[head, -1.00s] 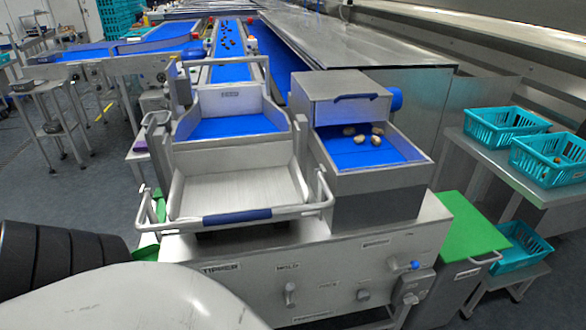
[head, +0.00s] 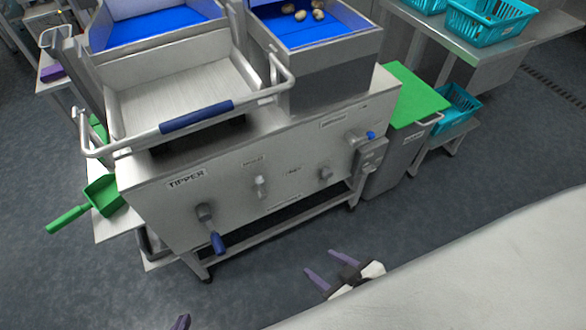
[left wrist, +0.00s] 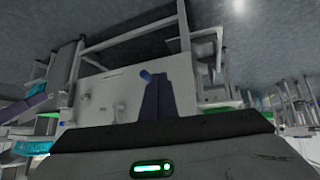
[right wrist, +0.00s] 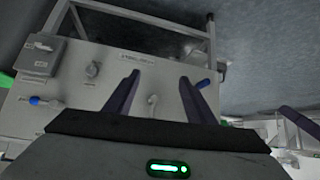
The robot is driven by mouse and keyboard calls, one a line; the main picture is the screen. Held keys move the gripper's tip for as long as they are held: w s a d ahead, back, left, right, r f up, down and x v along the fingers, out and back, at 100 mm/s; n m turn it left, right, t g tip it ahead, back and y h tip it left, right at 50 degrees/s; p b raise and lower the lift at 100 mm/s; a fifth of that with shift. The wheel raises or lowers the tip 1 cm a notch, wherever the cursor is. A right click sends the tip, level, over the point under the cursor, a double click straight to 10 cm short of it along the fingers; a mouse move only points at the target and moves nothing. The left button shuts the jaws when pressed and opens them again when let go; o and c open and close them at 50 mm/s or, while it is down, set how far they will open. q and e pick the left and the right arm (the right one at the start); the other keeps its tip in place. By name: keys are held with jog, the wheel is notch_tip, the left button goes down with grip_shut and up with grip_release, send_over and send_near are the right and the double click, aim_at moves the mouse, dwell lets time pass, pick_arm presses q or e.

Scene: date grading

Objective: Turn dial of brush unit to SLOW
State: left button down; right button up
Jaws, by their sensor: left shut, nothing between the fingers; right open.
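The grey control panel (head: 230,205) fills the middle of the head view. A small round grey dial (head: 325,175) sits on its right part; it also shows in the right wrist view (right wrist: 93,70). Its label is too small to read, and its pointer setting cannot be told. Left of it are a small upright lever (head: 261,187) and a blue-handled crank (head: 217,242) under the TIPPER label. My right gripper (head: 320,262) is open and empty, low in front of the panel, apart from it. My left gripper (head: 182,322) barely shows at the bottom edge; its fingers are shut and empty in the left wrist view (left wrist: 155,80).
A grey box (head: 370,154) and a blue-tipped valve (head: 362,137) sit at the panel's right end. A green-lidded bin (head: 415,95) stands at right. A green scoop (head: 102,195) lies at left. A tray with a blue bar (head: 195,117) juts above. Floor in front is clear.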

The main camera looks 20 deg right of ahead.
jog(key=w+d+f+n+t+h+b, duration=0.1)
jog(key=w+d+f+n+t+b, duration=0.1)
jog(key=w+d+f+n+b, duration=0.3)
jog(key=n+t+b, duration=0.7)
jog(key=n+b, duration=1.8)
jog(key=n, duration=0.4)
send_near(329, 177)
jog(key=shift+y, duration=0.3)
jog(key=w, duration=0.8)
jog(key=shift+w+a+r+b, duration=0.15)
jog(key=shift+w+a+b, duration=0.15)
jog(key=shift+w+b, duration=0.1)
pick_arm(q)
jog(key=w+d+f+h, duration=0.1)
jog(key=d+f, duration=0.2)
jog(key=f, duration=0.4)
jog(key=w+d+f+m+h, duration=0.1)
jog(key=d+f, duration=0.3)
jog(key=f, duration=0.4)
jog(key=shift+w+d+g+h, duration=0.3)
jog(key=shift+w+h, duration=0.3)
jog(key=shift+w, duration=0.1)
jog(key=shift+f, duration=0.1)
pick_arm(e)
jog(key=c, duration=1)
